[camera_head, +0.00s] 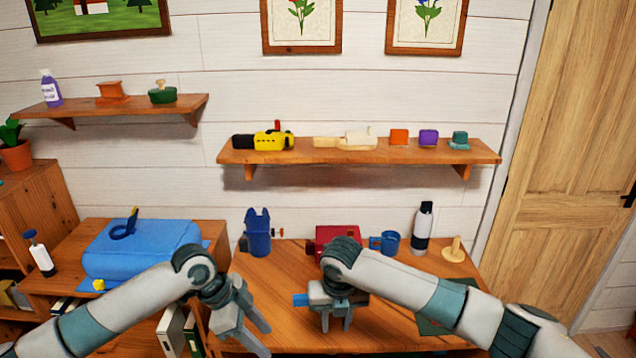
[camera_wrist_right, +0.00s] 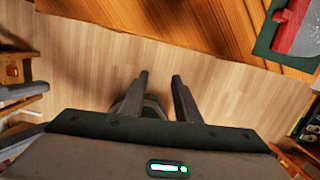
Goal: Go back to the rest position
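Both my grippers hang over the front of the wooden desk (camera_head: 285,300). My left gripper (camera_head: 264,341) points down and to the right, its two fingers apart and nothing between them. My right gripper (camera_head: 336,326) points down, just right of the left one. In the right wrist view its fingers (camera_wrist_right: 157,85) are apart and empty, with the wooden floor (camera_wrist_right: 225,90) beneath them.
On the desk stand a blue pot (camera_head: 258,236), a red box (camera_head: 322,238), a blue mug (camera_head: 389,243) and a bottle (camera_head: 422,230). A green mat (camera_wrist_right: 300,60) lies at the desk's edge. A blue case (camera_head: 140,250) rests at left. Shelves (camera_head: 360,156) hang behind.

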